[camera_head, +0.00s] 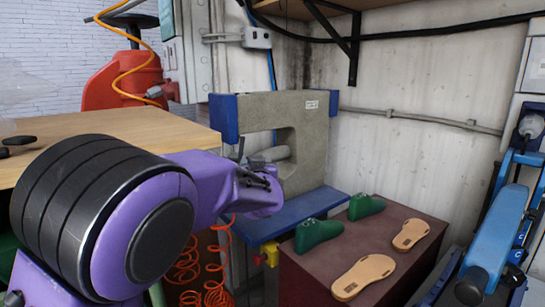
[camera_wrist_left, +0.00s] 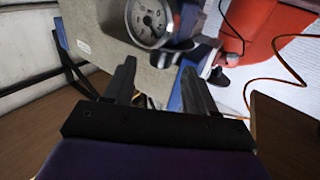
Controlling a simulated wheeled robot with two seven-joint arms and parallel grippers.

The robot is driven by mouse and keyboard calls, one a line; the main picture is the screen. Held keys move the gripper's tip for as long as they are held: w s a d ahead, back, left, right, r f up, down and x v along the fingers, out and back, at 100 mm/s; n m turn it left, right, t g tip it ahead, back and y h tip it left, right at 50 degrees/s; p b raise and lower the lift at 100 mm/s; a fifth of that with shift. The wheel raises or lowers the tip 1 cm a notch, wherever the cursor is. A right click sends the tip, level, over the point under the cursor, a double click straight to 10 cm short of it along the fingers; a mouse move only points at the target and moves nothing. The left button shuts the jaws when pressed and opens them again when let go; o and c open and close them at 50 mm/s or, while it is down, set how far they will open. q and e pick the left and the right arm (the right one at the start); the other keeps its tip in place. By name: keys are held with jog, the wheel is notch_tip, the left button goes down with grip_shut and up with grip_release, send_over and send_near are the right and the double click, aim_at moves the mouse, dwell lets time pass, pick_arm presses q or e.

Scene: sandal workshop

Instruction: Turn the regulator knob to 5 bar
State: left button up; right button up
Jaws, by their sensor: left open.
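A round pressure gauge (camera_wrist_left: 150,20) with a pale dial shows at the top of the left wrist view, beside the grey press; I cannot read its needle. Dark and blue fittings (camera_wrist_left: 187,50) sit just below and right of it, and a small black knob-like part (camera_wrist_left: 219,77) shows further right. I cannot tell which is the regulator knob. My left gripper (camera_wrist_left: 160,88) is open, its fingers apart just short of the fittings, with nothing clearly between them. In the head view it (camera_head: 258,182) is in front of the press. My right gripper is not in view.
The grey press (camera_head: 308,140) stands on a blue base (camera_head: 290,217). Right of it, a brown box (camera_head: 335,250) bears green shoe lasts (camera_head: 319,233) and tan soles (camera_head: 364,275). A wooden table (camera_head: 110,128) is at left, near a red machine (camera_head: 120,85). Blue equipment (camera_head: 495,240) stands at right.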

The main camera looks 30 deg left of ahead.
pick_arm(q)
jog(key=x, duration=0.4)
jog(key=shift+w+a+p, duration=0.2)
jog(key=shift+w+p, duration=0.1)
jog(key=c, duration=0.9)
jog(key=m+t+h+b, duration=0.1)
jog(key=b, duration=0.1)
jog(key=m+h+b, duration=0.1)
jog(key=h+b, duration=0.1)
jog(key=b, duration=0.1)
jog(key=shift+s+f+t, duration=0.1)
jog(key=shift+f+t, duration=0.25)
jog(key=shift+t, duration=0.05)
jog(key=shift+r+m+t+h+b, duration=0.2)
jog(key=shift+m+t+h+b, duration=0.1)
jog(key=shift+m+h+b, duration=0.35)
jog(key=shift+r, duration=0.1)
jog(key=o, duration=0.9)
